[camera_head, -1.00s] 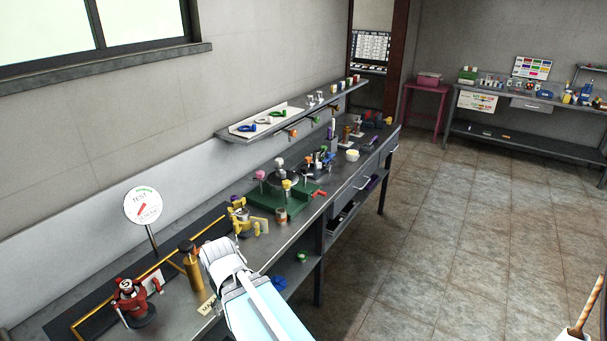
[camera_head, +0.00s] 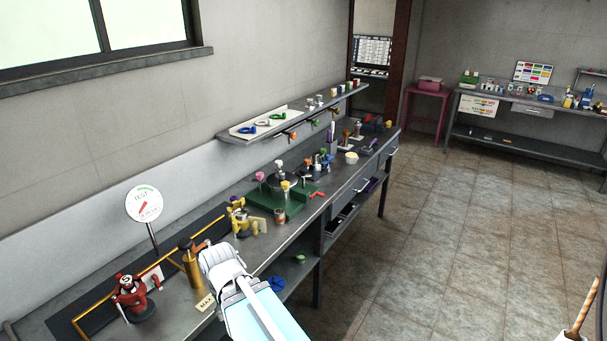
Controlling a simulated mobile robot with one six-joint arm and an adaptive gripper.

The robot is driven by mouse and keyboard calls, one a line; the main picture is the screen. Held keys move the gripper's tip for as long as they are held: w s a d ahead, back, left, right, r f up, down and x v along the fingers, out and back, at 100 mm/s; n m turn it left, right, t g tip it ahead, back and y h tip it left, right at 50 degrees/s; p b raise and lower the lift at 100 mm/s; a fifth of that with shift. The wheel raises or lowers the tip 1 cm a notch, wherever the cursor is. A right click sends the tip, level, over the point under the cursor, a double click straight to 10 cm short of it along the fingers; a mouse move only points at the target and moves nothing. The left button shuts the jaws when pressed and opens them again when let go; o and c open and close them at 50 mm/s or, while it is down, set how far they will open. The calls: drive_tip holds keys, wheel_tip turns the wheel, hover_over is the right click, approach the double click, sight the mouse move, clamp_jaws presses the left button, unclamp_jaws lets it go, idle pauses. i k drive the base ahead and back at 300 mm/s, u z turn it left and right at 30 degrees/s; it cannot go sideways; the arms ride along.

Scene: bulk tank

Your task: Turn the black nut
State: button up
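A brass-coloured cylinder (camera_head: 192,268) with a dark top (camera_head: 186,244) stands upright on the near part of the bench. I cannot tell whether that dark top is the black nut; no other part shows clearly as a black nut. My gripper (camera_head: 207,250) is just right of the cylinder, close to its upper part. The white arm end hides the fingertips, so I cannot tell whether they touch it or are open or shut.
A red fitting (camera_head: 131,294) stands left of the cylinder, with a round TEST gauge (camera_head: 144,204) behind. A yellow fitting (camera_head: 239,217) and a green plate (camera_head: 290,205) stand farther along the bench (camera_head: 298,229). A wall shelf (camera_head: 300,121) overhangs its back.

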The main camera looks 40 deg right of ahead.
sight(302, 172)
drive_tip(key=z, duration=0.05)
drive_tip(key=k, duration=1.55)
drive_tip(key=z, duration=1.05)
drive_tip(key=i, duration=2)
drive_tip(key=u, duration=0.05)
